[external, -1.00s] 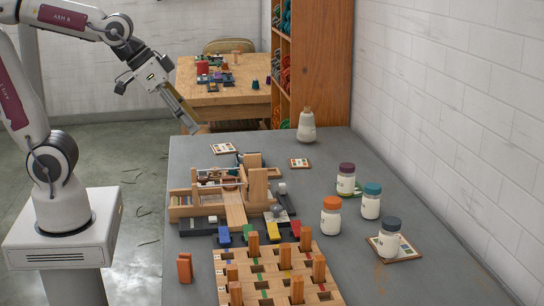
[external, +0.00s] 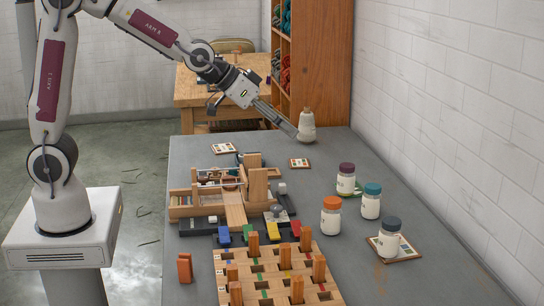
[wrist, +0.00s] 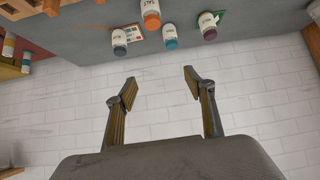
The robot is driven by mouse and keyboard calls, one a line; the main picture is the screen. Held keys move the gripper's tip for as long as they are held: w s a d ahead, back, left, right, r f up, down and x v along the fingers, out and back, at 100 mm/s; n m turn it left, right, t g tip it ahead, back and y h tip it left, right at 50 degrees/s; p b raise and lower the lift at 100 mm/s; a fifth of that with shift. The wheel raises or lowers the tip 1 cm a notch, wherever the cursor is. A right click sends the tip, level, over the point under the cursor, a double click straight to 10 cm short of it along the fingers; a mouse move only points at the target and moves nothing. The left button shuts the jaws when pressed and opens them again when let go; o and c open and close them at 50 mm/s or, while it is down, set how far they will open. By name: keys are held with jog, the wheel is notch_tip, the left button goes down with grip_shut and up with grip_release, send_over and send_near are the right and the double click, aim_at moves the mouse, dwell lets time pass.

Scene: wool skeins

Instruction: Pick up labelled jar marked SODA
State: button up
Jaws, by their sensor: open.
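Several white labelled jars stand on the right side of the grey table: one with a purple lid (external: 346,180), one with a teal lid (external: 371,203), one with an orange lid (external: 331,217) and one with a dark grey-blue lid (external: 389,238). I cannot tell which label reads SODA. In the wrist view they hang along the top: orange (wrist: 151,14), grey-blue (wrist: 119,42), teal (wrist: 170,37), purple (wrist: 208,28). My gripper (external: 294,132) is above the table's far end, away from the jars. Its fingers (wrist: 160,80) are open and empty.
A cream bottle (external: 307,128) stands close beside my gripper. A wooden loom-like model (external: 235,205) and a pegged block (external: 262,270) fill the table's left and front. A white brick wall (external: 450,110) borders the right.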

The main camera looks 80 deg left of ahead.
jog(key=w+a+f+t, duration=0.2)
jog(key=w+f, duration=0.7)
jog(key=w, duration=0.5)
jog(key=t+y, duration=0.1)
jog(key=t, duration=0.1)
send_near(374, 191)
jog(key=w+a+f, duration=0.2)
jog(key=w+a, duration=0.1)
jog(key=shift+d+n, duration=0.2)
jog(key=shift+n, duration=0.2)
jog(key=shift+w, duration=0.1)
jog(key=shift+x, duration=1.2)
jog(key=shift+x, duration=2.6)
jog(key=shift+c, duration=0.5)
